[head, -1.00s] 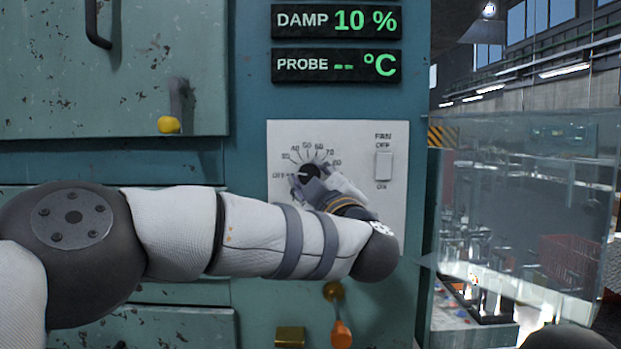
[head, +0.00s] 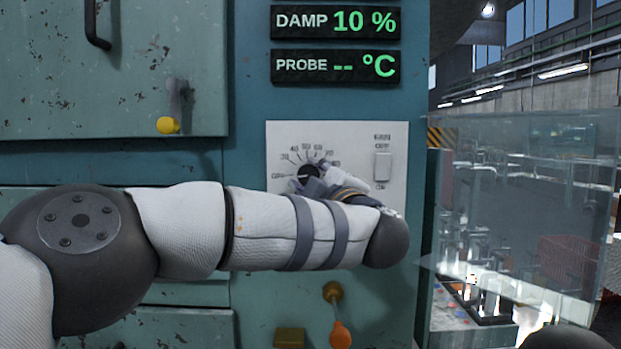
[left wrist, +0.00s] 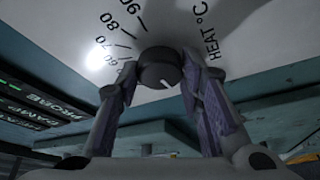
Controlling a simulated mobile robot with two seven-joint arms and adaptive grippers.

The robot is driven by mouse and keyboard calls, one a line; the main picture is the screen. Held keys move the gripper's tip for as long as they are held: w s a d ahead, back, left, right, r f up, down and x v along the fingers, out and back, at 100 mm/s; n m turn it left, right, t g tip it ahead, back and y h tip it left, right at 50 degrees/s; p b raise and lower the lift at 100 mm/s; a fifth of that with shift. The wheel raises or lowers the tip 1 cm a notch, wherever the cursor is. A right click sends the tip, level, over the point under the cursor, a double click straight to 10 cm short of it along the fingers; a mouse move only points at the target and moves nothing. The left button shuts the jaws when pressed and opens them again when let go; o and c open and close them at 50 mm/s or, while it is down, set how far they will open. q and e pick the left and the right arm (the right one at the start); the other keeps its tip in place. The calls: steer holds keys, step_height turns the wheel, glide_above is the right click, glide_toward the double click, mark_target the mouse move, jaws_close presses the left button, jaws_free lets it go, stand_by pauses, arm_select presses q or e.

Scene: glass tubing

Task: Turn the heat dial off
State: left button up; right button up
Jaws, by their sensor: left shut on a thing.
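The black heat dial (head: 308,173) sits on a pale panel, with its scale arcing above it and OFF at its left. Its white mark appears to point left, toward OFF. My left gripper (head: 315,182) reaches in from the lower right and is shut on the dial. In the left wrist view, the dial (left wrist: 160,68) is between the two fingers of the left gripper (left wrist: 160,80), and its white line points down the picture. The fingers and wrist hide the lower right of the dial in the head view. My right gripper is not in view.
The fan switch (head: 383,166) is right of the dial. Dark displays (head: 335,66) read DAMP 10 % and PROBE -- °C above. A glass tank (head: 520,200) stands at the right.

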arm_select(q)
steer(key=o, duration=1.2)
steer(key=shift+d, duration=0.1)
steer(key=shift+c, duration=0.2)
steer(key=v, duration=1.2)
steer(key=shift+f, duration=0.1)
